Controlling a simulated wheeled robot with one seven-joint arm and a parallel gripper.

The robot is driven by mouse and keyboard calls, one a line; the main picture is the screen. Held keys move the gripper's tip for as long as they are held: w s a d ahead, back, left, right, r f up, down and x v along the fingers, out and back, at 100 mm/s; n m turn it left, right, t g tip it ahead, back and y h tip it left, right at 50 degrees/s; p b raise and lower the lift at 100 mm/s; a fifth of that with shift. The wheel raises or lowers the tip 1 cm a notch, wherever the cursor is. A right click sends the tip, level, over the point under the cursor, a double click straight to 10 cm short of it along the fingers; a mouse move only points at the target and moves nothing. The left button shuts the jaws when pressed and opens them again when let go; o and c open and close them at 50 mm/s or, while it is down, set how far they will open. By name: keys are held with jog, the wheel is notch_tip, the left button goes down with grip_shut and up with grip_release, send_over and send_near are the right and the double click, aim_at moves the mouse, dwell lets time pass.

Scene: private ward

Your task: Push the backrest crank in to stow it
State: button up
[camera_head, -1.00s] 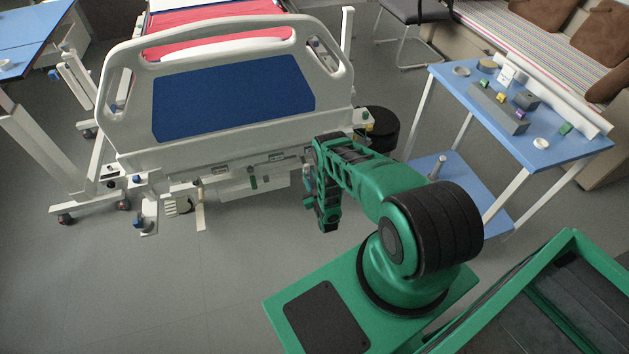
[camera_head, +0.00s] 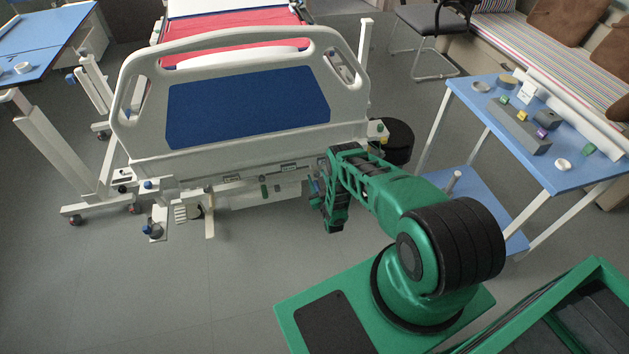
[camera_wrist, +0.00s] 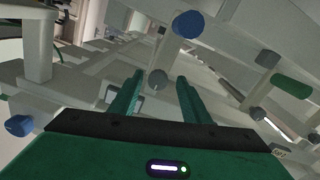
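My gripper (camera_wrist: 158,97) is open in the wrist view, with two green fingers apart. A grey round-ended part (camera_wrist: 157,79) shows between the fingers; I cannot tell whether it touches them or how deep it lies. A blue knob (camera_wrist: 188,23) is above and right of the fingers, and a green handle (camera_wrist: 291,86) is farther right. In the head view, a green handle (camera_head: 264,190) is under the bed's end board, left of my arm. My wrist is beside the bed's lower frame and its fingers are mostly hidden there. I cannot tell which part is the backrest crank.
The bed (camera_head: 248,105) stands in front of me. A blue side table (camera_head: 560,178) with small items is at the right. Another blue-topped table (camera_head: 40,50) is at the left. The floor (camera_head: 130,285) at the front left is clear.

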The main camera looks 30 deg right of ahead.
jog(key=s+a, duration=0.2)
jog(key=s, duration=0.8)
jog(key=shift+s, duration=0.25)
jog(key=shift+a, duration=0.1)
